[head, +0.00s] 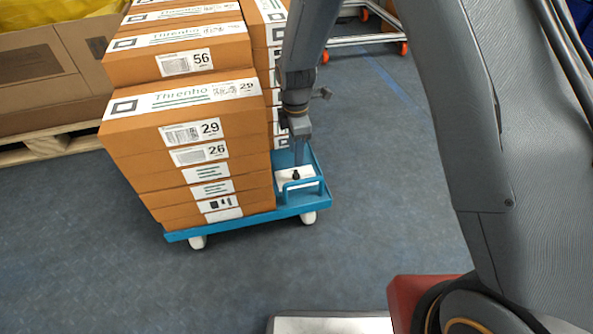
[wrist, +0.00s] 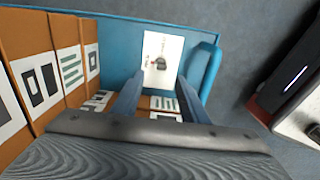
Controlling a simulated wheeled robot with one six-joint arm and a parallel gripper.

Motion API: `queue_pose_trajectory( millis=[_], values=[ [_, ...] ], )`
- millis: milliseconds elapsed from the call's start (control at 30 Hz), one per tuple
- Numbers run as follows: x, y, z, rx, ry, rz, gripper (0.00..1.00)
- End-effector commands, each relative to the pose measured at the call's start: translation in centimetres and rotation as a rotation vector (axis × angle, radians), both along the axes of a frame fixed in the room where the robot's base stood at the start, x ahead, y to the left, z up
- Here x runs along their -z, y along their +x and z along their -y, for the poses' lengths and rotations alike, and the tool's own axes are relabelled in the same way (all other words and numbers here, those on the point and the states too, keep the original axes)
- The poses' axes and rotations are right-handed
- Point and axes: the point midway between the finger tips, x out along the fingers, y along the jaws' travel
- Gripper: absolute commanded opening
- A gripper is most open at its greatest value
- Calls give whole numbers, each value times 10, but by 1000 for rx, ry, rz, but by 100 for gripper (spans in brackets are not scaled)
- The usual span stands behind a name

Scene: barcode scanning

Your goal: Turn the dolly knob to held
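The dolly (head: 240,226) is a blue platform on white wheels, loaded with boxes. Its dark knob (head: 296,175) sits on a white plate (head: 308,183) at the dolly's right end, beside a blue handle bar. In the wrist view the knob (wrist: 161,62) shows on the white plate (wrist: 165,42), just beyond my fingertips. The printing on the plate is too small to read. My gripper (head: 299,160) hangs above the plate, pointing down. In the wrist view my gripper (wrist: 160,78) is open, its two blue-grey fingers apart on either side below the knob, with nothing between the tips.
Stacked brown boxes (head: 220,92) with white labels stand on the dolly just left of my gripper. The blue handle bar (wrist: 212,75) rises close to my right finger. A wooden pallet (head: 60,146) is at the left. The floor (head: 385,190) right of the dolly is clear.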

Motion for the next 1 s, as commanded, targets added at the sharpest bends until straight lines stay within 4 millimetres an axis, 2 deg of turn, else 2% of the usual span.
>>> queue_pose_trajectory(
  millis=[167, 500, 633, 833, 867, 1000],
  values=[
    [18, 0, 0, 1, -1, -2, 40],
    [68, 0, 1, 2, -1, -2, 40],
    [75, 0, 1, 2, 0, -1, 40],
    [74, 0, 1, 3, 0, 0, 40],
    [74, 0, 1, 3, 0, 0, 38],
    [74, 0, 1, 3, 0, -1, 14]
  ],
)
